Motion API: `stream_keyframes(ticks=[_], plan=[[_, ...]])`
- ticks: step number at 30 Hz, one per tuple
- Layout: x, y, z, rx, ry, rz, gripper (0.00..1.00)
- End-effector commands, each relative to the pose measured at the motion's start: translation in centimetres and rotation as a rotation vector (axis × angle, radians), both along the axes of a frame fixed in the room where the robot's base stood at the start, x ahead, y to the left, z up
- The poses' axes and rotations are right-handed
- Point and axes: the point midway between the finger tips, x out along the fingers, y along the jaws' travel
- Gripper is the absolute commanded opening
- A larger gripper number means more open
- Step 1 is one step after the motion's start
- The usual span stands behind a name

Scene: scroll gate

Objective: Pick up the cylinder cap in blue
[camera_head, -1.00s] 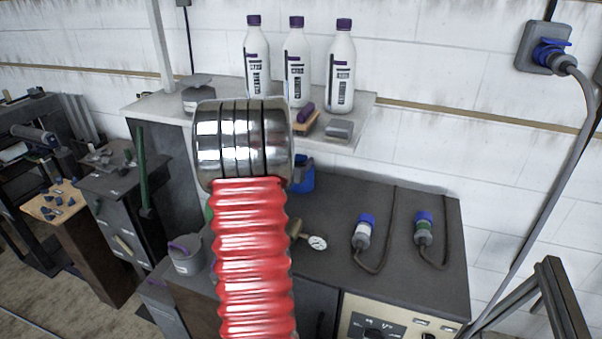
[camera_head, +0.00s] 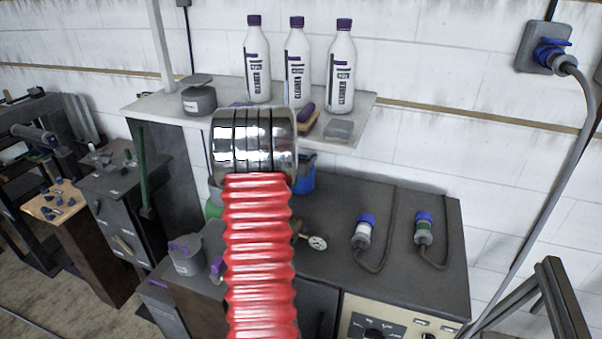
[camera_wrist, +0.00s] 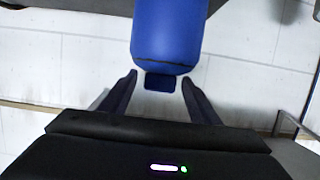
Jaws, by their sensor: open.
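A rounded blue cylinder-shaped thing (camera_wrist: 168,32), probably the blue cap, hangs into the top middle of the wrist view. A small dark blue tab (camera_wrist: 164,83) shows at its lower end. My gripper (camera_wrist: 160,79) is open below it, with one finger on each side of the tab and a gap to each. The fingers look empty. In the head view a blue object (camera_head: 306,176) shows on the dark bench, partly hidden behind my red and chrome arm. I cannot tell surely that it is the same thing. My gripper is hidden there.
A shelf (camera_head: 368,110) above the bench holds three white bottles (camera_head: 341,75), a brush (camera_head: 306,117) and a grey pot (camera_head: 199,97). Two blue-ended plugs (camera_head: 363,230) with cables and a gauge (camera_head: 317,243) are on the bench (camera_head: 440,275). Its right part is partly clear.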

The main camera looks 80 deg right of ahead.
Motion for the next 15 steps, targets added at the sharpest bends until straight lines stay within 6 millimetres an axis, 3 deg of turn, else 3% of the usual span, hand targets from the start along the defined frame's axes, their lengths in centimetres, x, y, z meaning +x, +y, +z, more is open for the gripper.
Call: stream_keyframes(ticks=[3, 15], plan=[[-0.01, 0.01, 0.01, 0.0, 0.0, 0.0, 0.55], [-0.01, 0.05, -0.11, 0.002, 0.0, 0.0, 0.27]])
